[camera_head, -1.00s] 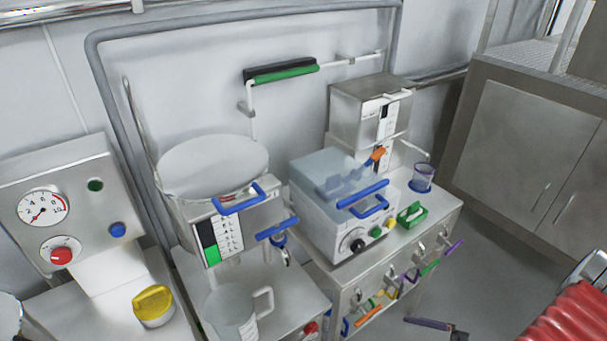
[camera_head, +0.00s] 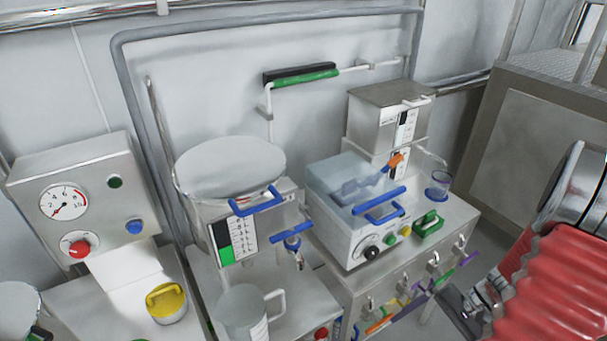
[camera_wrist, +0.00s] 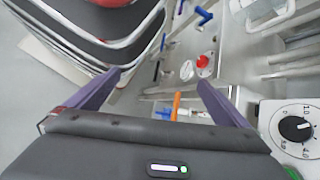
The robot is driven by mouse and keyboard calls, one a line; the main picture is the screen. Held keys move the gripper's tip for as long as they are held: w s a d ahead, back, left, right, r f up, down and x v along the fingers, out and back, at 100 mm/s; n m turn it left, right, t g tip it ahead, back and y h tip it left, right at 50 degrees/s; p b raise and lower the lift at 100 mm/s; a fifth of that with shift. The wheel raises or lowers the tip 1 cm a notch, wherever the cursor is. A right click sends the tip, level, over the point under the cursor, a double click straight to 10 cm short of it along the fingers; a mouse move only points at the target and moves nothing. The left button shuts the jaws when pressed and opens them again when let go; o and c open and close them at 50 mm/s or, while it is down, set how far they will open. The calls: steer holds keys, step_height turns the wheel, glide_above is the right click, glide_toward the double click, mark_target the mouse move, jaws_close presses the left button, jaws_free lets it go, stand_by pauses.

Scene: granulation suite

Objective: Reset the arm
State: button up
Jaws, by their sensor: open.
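My gripper (camera_wrist: 160,80) shows in the wrist view, with its two purple fingers well apart and nothing held between them. Beyond the fingers lie the bench fronts, with an orange handle (camera_wrist: 177,105) and a red knob (camera_wrist: 203,62) in the background. In the head view my arm, with its red ribbed sleeve and metal joint, fills the lower right. The gripper end there is low, in front of the drawer bench (camera_head: 400,285), and partly lost among the coloured handles. I cannot tell its exact gap to them.
A water bath (camera_head: 345,225) with blue handles and a green clip (camera_head: 428,222) stand on the bench. A lidded pot (camera_head: 230,165), a jug (camera_head: 243,312), a yellow-lidded cup (camera_head: 167,302) and a gauge panel (camera_head: 85,200) are further left. A steel cabinet (camera_head: 530,140) stands right.

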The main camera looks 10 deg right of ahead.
steer(key=w+a+r+n+t+h, duration=0.1)
steer(key=a+r+n+h, duration=0.3)
steer(key=a+r, duration=0.6)
steer(key=a+r+n+t+h, duration=0.4)
steer(key=a+r+n, duration=0.3)
steer(key=r, duration=1.1)
steer(key=a, duration=0.3)
steer(key=shift+w+n, duration=0.35)
steer(key=shift+n, duration=0.05)
steer(key=shift+c, duration=0.6)
